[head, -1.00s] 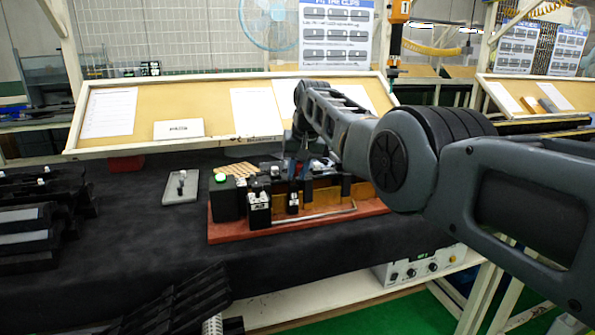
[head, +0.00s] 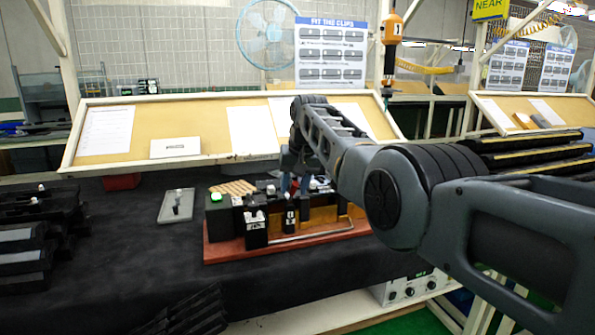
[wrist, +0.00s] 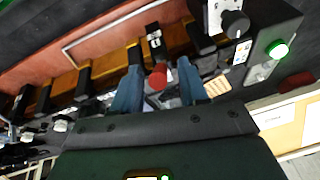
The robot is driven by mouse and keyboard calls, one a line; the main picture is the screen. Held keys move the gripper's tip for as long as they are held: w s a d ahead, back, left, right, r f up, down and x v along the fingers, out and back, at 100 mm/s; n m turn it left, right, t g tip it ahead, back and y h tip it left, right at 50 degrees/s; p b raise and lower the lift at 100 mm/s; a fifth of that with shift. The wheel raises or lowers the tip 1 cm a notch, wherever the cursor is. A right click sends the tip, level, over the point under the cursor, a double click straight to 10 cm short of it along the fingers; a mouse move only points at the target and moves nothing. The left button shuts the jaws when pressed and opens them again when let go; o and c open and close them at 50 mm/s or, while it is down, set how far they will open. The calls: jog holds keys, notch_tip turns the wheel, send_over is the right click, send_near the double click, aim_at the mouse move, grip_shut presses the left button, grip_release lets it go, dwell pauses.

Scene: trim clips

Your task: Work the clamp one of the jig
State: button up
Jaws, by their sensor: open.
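The jig stands on a red base (head: 222,253) on the dark bench, with brown plates and black blocks on it. My gripper (head: 290,178) is over the jig's middle in the head view, partly hidden by my arm. In the wrist view its two blue fingers (wrist: 158,88) are apart. A red knob (wrist: 157,77) shows between the fingertips, seemingly a clamp's handle end; contact cannot be told. A black clamp block with a white plate (wrist: 155,38) is just beyond it. Which clamp is number one cannot be read.
A black box with a lit green button (wrist: 279,50) is at the jig's end. A metal rail (head: 312,235) runs along its front. A grey plate with a switch (head: 177,206) lies left of the jig. Black trim parts (head: 30,235) are stacked at far left. A sloped board (head: 215,130) stands behind.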

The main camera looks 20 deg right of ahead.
jog(key=v, duration=0.6)
jog(key=shift+s+r, duration=0.1)
dwell(0.4)
